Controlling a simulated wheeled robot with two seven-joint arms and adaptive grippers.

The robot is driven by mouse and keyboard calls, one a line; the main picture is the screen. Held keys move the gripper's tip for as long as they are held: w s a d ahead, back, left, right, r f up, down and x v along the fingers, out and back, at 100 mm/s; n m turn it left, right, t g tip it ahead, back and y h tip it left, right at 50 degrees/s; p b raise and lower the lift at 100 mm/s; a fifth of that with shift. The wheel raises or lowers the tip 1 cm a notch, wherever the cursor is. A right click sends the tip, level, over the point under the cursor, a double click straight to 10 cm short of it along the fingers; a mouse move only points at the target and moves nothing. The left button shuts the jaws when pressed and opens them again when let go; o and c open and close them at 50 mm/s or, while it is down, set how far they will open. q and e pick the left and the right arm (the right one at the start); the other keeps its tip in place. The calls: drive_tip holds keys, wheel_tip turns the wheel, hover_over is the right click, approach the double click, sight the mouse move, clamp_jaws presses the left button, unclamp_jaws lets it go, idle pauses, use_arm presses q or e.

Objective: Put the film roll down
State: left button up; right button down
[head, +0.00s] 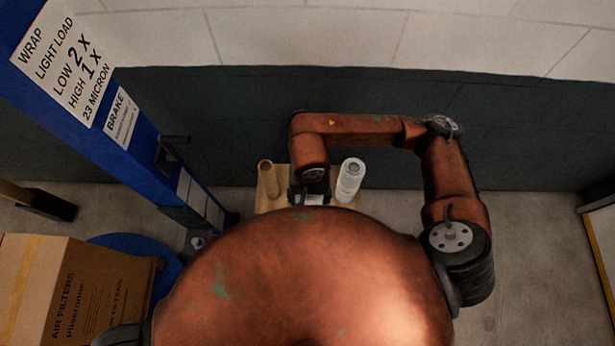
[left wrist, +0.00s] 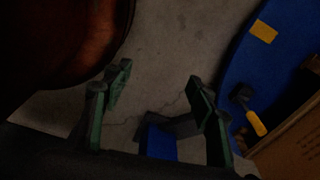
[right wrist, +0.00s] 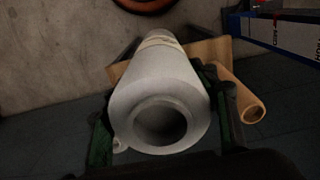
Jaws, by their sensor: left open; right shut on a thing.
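My right gripper (right wrist: 155,115) is shut on a pale film roll (right wrist: 165,85), with green-padded fingers on both sides of it. The hollow core end faces the wrist camera. The head view shows my right gripper (head: 310,194) partly hidden behind my body, with a small pale patch at it. A white roll (head: 349,182) stands just right of it there; I cannot tell if this is a second roll. Whether the held roll touches the tan surface (right wrist: 205,50) below is hidden. My left gripper (left wrist: 158,100) is open and empty above the floor.
A cardboard tube (head: 267,180) stands left of my right gripper on the tan top. A blue wrapper mast (head: 130,125) rises at left. A carton of air filters (head: 75,290) is by the blue turntable (head: 168,270). The wall is close behind; floor at right is clear.

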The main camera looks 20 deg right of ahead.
use_arm(q)
drive_tip(key=r+p, duration=0.1)
drive_tip(key=s+r+p, duration=0.1)
drive_tip(key=r+p, duration=0.1)
drive_tip(key=shift+s+a+r, duration=0.1)
drive_tip(key=shift+s+r, duration=0.1)
drive_tip(key=shift+s, duration=0.1)
use_arm(e)
drive_tip(key=w+d+f, duration=0.3)
drive_tip(key=w+f, duration=0.9)
drive_tip(key=w, duration=0.1)
drive_tip(key=shift+d+f, duration=0.35)
drive_tip(key=shift+d, duration=0.05)
use_arm(q)
drive_tip(key=shift+f, duration=0.15)
use_arm(e)
drive_tip(key=shift+f, duration=0.1)
use_arm(q)
drive_tip(key=shift+w, duration=0.1)
use_arm(e)
drive_tip(key=c, duration=0.8)
unclamp_jaws()
drive_tip(key=shift+s+f, duration=0.1)
